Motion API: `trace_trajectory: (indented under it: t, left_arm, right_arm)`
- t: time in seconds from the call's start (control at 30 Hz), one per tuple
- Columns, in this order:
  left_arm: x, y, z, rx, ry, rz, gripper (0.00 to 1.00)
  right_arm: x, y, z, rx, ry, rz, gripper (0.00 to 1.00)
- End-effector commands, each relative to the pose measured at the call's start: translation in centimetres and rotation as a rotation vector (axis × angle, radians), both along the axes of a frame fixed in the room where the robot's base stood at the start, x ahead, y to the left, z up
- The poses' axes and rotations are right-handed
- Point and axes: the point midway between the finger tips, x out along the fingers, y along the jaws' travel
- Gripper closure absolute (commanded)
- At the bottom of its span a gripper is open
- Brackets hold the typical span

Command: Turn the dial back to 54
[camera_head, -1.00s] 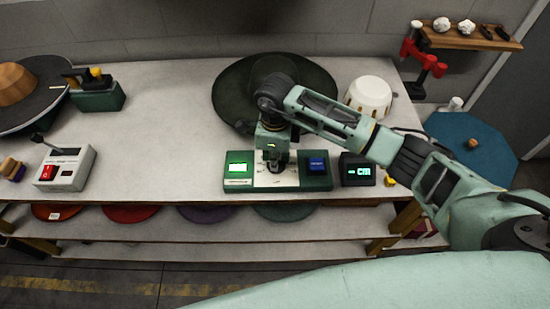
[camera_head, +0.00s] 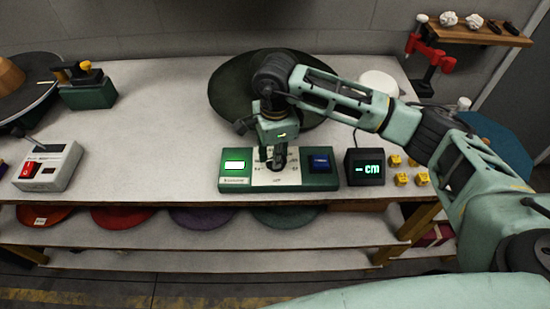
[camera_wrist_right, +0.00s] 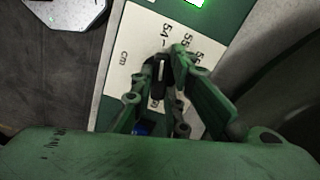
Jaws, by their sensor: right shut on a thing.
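The dial unit is a green box (camera_head: 232,182) with a white scale plate (camera_head: 264,178), near the front edge of the table. My right gripper (camera_head: 277,160) comes down over the plate and is shut on the black dial knob, which also shows in the right wrist view (camera_wrist_right: 160,74). In that view the scale reads 54, 55 and 56 above the knob, with "cm" at the left. A white pointer mark on the knob lies below the 54. The fingers hide part of the knob and the lower scale. My left gripper is not in view.
A lit green screen (camera_head: 235,166) and a blue button (camera_head: 320,162) flank the plate. A dark green hat (camera_head: 232,95) lies behind. A grey switch box (camera_head: 48,167) stands at left.

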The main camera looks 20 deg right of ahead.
Motion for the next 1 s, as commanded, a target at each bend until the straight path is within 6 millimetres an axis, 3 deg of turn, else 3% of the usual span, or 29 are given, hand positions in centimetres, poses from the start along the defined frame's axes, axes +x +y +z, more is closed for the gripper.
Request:
trace_trajectory:
  t: [0.13,0.17,0.37,0.77,1.0]
  left_arm:
    - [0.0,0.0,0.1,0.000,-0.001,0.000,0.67]
    - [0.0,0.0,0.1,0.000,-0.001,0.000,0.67]
    - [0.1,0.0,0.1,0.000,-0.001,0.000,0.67]
    - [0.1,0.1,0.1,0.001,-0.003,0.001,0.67]
    - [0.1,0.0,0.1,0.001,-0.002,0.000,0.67]
  right_arm:
    - [0.1,0.0,0.2,0.000,-0.003,0.002,1.00]
    - [0.1,0.0,0.2,0.000,-0.003,0.002,0.84]
    - [0.1,0.0,0.1,0.000,-0.002,0.001,0.67]
    - [0.1,0.0,0.8,0.001,-0.002,0.000,0.67]
    - [0.1,0.0,5.3,0.000,-0.005,0.001,0.67]
